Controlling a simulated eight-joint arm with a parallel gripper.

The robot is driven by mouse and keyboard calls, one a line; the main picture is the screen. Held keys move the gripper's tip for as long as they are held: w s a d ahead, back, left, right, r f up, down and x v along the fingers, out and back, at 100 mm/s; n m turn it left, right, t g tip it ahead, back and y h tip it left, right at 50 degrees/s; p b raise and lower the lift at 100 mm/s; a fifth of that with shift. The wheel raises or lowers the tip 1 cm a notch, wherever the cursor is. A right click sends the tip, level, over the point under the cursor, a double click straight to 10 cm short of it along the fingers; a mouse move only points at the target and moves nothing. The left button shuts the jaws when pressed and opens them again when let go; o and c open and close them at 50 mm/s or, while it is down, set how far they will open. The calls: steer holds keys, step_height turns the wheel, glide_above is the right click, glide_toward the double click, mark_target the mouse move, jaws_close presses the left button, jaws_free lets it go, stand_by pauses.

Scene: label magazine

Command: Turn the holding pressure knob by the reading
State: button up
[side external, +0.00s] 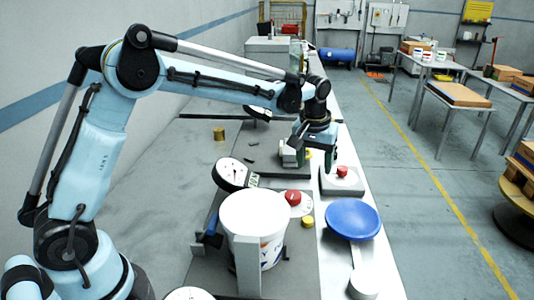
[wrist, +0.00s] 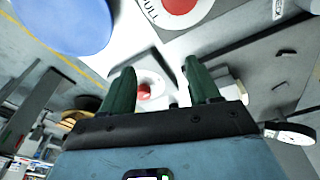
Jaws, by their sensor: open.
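My gripper (side external: 314,166) is open and empty, pointing down over the bench beside a white block. In the wrist view its two green fingers (wrist: 161,76) stand well apart. A small red knob (side external: 342,171) sits on a white block to the right of the gripper; a red knob (wrist: 144,91) shows between the fingers in the wrist view. Another red knob (side external: 292,197) sits on a round white lettered plate nearer the camera; a red disc (wrist: 180,5) with lettering is cut off at the wrist view's top. A round dial gauge (side external: 233,173) stands left of it; its reading is too small to tell.
A white bucket (side external: 253,216) and a blue disc (side external: 352,219) stand in front of the gripper. A second gauge (side external: 257,111) is farther back. Yellow cylinders (side external: 219,134) stand on the bench. Its left surface is mostly clear.

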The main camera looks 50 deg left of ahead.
mark_target(342, 169)
steer(key=w+d+r+m+t, duration=0.2)
steer(key=w+r+m+t, duration=0.15)
steer(key=w, duration=0.35)
steer(key=shift+n+g, duration=0.45)
steer(key=x, duration=1.1)
steer(key=shift+w+a+f, duration=0.1)
steer(key=shift+w+a, duration=0.05)
steer(key=shift+a, duration=0.2)
steer(key=c, duration=1)
steer(key=shift+c, duration=0.2)
